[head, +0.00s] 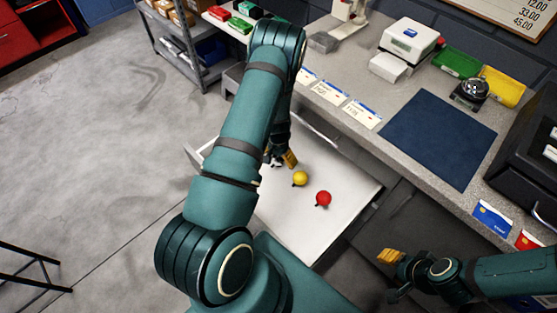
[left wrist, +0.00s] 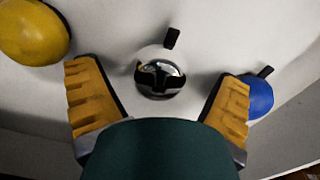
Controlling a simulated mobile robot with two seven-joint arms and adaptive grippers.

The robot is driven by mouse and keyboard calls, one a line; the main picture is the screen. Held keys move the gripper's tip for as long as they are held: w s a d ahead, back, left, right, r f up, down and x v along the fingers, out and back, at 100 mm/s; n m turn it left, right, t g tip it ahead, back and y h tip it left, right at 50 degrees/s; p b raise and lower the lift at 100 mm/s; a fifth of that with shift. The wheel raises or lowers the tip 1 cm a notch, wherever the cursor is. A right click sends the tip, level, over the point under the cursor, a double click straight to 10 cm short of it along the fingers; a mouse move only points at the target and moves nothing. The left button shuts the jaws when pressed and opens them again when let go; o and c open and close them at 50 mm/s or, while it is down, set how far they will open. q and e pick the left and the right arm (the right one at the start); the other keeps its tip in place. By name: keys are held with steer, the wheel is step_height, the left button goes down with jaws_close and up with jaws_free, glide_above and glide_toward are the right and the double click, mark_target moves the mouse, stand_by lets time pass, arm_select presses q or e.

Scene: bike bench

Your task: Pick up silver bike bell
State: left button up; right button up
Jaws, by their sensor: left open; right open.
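A silver bike bell (left wrist: 160,78) with a small black clamp lies in the white drawer (head: 313,235). In the left wrist view it sits between and just beyond the spread yellow fingertips of my left gripper (head: 282,158), apart from both. The head view mostly hides it behind my left arm and gripper. A yellow bell (head: 300,178) lies beside the gripper, also at the upper left of the wrist view (left wrist: 33,32). A blue bell (left wrist: 257,96) is close to the right finger. My right gripper (head: 394,274) is open and empty, right of the drawer.
A red bell (head: 323,198) lies in the drawer past the yellow one. The drawer's walls surround the bells.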

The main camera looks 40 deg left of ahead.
arm_select(q)
steer(key=shift+f, duration=0.5)
steer(key=c, duration=1.3)
